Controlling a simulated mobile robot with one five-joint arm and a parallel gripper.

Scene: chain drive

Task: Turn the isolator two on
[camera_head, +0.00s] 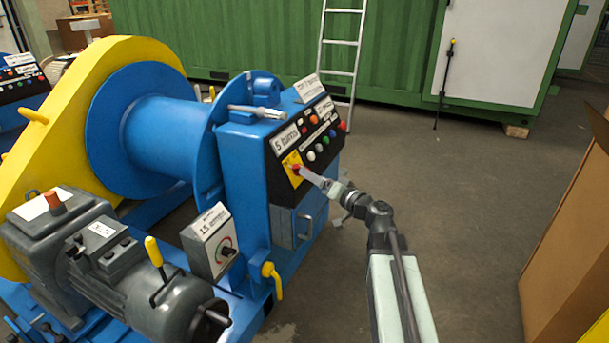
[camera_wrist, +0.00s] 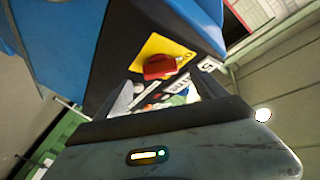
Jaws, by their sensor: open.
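A red rotary isolator knob on a yellow plate (camera_head: 291,162) sits on the black control panel of the blue winch. In the wrist view the red knob (camera_wrist: 158,67) stands out from the yellow plate (camera_wrist: 160,48), just beyond my fingertips. My gripper (camera_head: 303,172) is at the panel, its fingers pointing at the knob; in the head view they partly cover it. The wrist view shows the fingers of my gripper (camera_wrist: 166,86) apart, with the knob roughly between and ahead of them. I cannot tell whether they touch it. No readable label marks this isolator as number two.
Several coloured buttons (camera_head: 318,148) sit right of the isolator on the same panel. A grey box with a handle (camera_head: 296,226) is below. A dial box (camera_head: 212,241) and motor (camera_head: 150,275) stand left. Another panel (camera_head: 20,75) shows far left. Cardboard (camera_head: 565,235) stands right; floor between is clear.

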